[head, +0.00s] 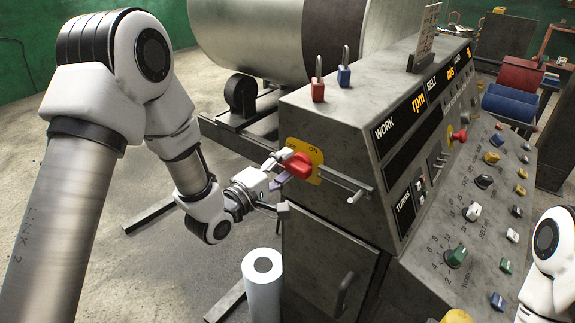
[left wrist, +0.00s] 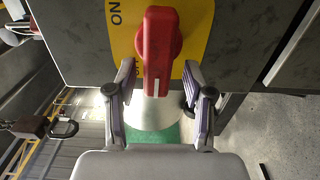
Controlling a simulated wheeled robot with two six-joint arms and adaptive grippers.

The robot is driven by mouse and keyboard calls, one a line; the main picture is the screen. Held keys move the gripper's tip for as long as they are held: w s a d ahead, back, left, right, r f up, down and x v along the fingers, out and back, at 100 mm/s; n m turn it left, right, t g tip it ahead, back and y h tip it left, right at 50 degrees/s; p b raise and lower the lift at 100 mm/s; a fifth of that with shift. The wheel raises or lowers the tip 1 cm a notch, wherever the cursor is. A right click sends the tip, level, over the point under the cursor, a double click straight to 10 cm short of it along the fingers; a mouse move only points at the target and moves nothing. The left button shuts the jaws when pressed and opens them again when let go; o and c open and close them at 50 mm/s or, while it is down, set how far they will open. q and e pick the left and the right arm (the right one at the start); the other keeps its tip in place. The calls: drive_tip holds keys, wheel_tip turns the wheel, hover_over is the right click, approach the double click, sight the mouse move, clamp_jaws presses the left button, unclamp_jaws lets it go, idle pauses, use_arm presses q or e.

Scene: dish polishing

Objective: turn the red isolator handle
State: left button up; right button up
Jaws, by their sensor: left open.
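The red isolator handle (head: 299,165) sits on a yellow plate (head: 316,156) marked OFF and ON, on the near side of the grey control cabinet. In the left wrist view the handle (left wrist: 158,48) lies between the two fingers, lengthwise along the picture's vertical, with a white line near its end. My left gripper (head: 276,170) is at the handle. Its fingers (left wrist: 158,88) are open, one on each side of the handle, with gaps visible. Part of the plate is hidden behind the handle and gripper. My right gripper is not in view; a piece of my right arm shows at the right edge.
A metal bar handle (head: 347,184) sticks out right of the plate. A red padlock (head: 318,88) and a blue padlock (head: 344,75) stand on the cabinet top. A white roll (head: 262,290) stands below my left gripper. Knobs cover the sloped panel (head: 440,215).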

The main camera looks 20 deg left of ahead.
use_arm(q)
drive_tip(key=v, duration=0.6)
drive_tip(key=shift+s, duration=0.25)
drive_tip(key=shift+d, duration=0.15)
drive_tip(key=s+f+m+g+y, duration=0.1)
drive_tip(key=s+f+g, duration=0.25)
drive_tip(key=f, duration=0.55)
drive_tip(key=s+d+f+m+g+y, duration=0.15)
drive_tip(key=s+f, duration=0.25)
drive_tip(key=f, duration=0.5)
drive_tip(key=s+f+g, duration=0.4)
drive_tip(key=f, duration=0.5)
drive_tip(key=s+a+f+m+g+y, duration=0.2)
drive_tip(key=s+f+m+g, duration=0.2)
drive_tip(key=s, duration=0.4)
drive_tip(key=s+a+f+m+g+y, duration=0.1)
drive_tip(key=s+a+f+m+g, duration=0.1)
drive_tip(key=s+f+m+g, duration=0.2)
drive_tip(key=s+m, duration=0.3)
drive_tip(key=s, duration=0.2)
drive_tip(key=shift+s+a+y, duration=0.2)
drive_tip(key=shift+s+y, duration=0.1)
drive_tip(key=shift+y, duration=0.05)
